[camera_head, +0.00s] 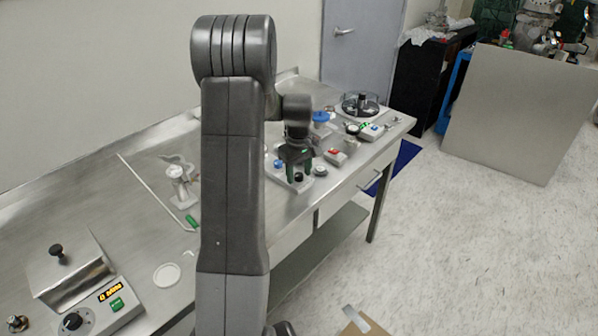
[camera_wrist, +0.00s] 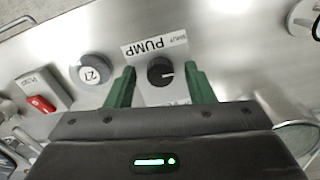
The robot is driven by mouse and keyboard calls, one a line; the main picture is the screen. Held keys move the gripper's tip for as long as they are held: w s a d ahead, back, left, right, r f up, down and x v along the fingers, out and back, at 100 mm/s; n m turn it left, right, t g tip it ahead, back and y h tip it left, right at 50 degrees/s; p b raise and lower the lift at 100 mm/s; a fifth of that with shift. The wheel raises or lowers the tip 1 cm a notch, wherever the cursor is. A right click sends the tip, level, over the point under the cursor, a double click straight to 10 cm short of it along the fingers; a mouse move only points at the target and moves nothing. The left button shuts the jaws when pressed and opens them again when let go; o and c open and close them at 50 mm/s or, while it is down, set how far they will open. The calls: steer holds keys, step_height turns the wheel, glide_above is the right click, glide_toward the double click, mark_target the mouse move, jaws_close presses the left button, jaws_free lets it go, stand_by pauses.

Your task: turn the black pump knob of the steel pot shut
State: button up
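The black pump knob (camera_wrist: 160,71) sits on a pale metal surface beside labels reading PUMP and SHUT, which appear upside down in the wrist view. Its white pointer line points to the right of that picture. My gripper (camera_wrist: 160,80) is open, with one green finger on each side of the knob and a visible gap on both sides. In the head view my gripper (camera_head: 297,163) points down over the bench, with the dark knob (camera_head: 298,178) low between the fingers. I cannot make out the steel pot clearly.
In the wrist view, a round dial (camera_wrist: 93,68) and a red-switched box (camera_wrist: 40,103) lie left of the knob. In the head view, a blue-lidded jar (camera_head: 320,117) and a round clear vessel (camera_head: 360,104) stand behind my gripper. The bench front edge is close.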

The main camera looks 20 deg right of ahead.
mark_target(299, 174)
step_height(299, 174, up, 14)
steer(key=shift+b, duration=0.35)
steer(key=shift+f, duration=0.15)
step_height(299, 174, down, 14)
steer(key=shift+r+p, duration=0.1)
steer(key=shift+p, duration=0.25)
stand_by(0.3)
steer(key=shift+r, duration=0.1)
